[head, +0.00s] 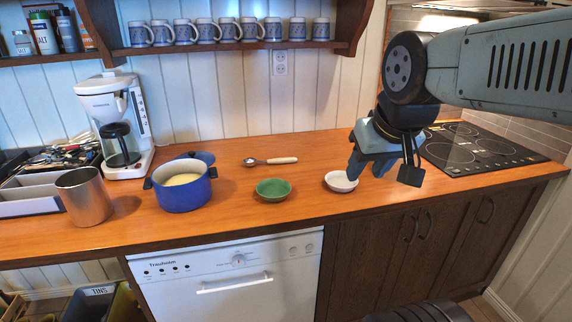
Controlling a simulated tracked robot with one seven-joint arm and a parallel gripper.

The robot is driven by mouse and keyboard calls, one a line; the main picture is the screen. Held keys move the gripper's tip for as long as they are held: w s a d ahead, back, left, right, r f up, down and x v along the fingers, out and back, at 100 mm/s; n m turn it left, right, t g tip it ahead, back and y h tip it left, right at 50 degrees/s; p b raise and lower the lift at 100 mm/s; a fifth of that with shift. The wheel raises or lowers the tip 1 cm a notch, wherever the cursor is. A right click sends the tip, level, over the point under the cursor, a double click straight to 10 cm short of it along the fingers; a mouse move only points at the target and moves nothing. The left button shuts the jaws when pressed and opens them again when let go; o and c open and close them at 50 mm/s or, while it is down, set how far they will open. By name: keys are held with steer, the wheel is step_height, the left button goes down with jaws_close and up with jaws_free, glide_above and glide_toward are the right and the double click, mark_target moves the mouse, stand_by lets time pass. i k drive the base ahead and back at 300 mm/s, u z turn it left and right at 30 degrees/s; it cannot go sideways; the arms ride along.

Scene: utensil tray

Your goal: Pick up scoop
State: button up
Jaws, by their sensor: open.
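The scoop (271,161) lies on the wooden counter behind the green bowl. Its round metal head points left and its pale handle points right. My gripper (367,176) is to the right of the scoop, near the white bowl (341,183), with its fingers pointing down. It is open, and I see nothing held in it. In this view the fingers partly overlap the right side of the white bowl; I cannot tell their exact height above the counter.
A green bowl (273,189) stands in front of the scoop. A blue pot (182,194), a metal canister (84,199), a coffee maker (115,128) and a utensil tray (25,210) are on the left. A cooktop (480,150) is on the right. A mug shelf (232,48) hangs above.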

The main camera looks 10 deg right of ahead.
mark_target(248, 162)
steer(key=u, duration=0.2)
steer(key=i, duration=0.85)
steer(key=z, duration=0.25)
steer(key=k, duration=0.8)
steer(key=u, duration=0.2)
steer(key=i, duration=0.8)
steer(key=z, duration=0.05)
